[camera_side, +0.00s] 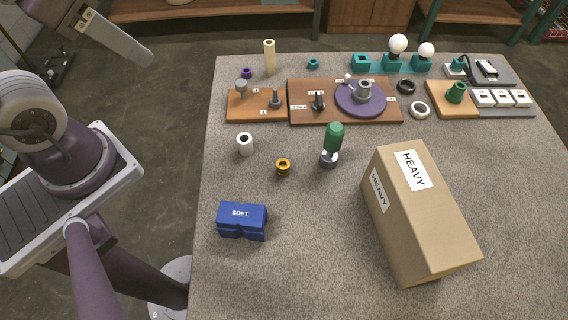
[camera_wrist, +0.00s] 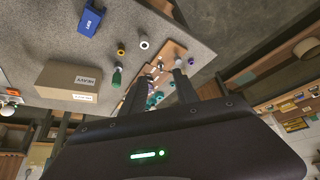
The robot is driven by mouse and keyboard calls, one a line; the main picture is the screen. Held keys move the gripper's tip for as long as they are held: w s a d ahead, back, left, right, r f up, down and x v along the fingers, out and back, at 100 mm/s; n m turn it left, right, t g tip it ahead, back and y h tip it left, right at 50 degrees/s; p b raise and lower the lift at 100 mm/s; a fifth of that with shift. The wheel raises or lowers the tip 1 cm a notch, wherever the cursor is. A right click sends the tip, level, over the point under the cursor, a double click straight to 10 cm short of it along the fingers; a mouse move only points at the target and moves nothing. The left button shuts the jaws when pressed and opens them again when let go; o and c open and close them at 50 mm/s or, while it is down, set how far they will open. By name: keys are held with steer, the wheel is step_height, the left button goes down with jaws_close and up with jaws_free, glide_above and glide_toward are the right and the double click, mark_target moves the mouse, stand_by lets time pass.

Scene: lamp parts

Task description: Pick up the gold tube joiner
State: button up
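The gold tube joiner (camera_side: 283,168) is a small ringed piece standing on the grey speckled table near its middle. It also shows in the wrist view, small and upper left of centre (camera_wrist: 121,50). My gripper (camera_wrist: 159,76) shows in the wrist view with its two dark fingers apart and nothing between them. It is far from the joiner and not over it. In the side view my arm is at the left, off the table, and I cannot make out the fingers there.
A white tube (camera_side: 245,145) and a green-handled tool (camera_side: 333,143) stand near the joiner. A blue SOFT block (camera_side: 242,220) is in front-left, a large HEAVY carton (camera_side: 420,215) at right. Wooden boards with fittings (camera_side: 300,116) lie behind. The table in front of the joiner is clear.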

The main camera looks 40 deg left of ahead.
steer(key=o, duration=0.3)
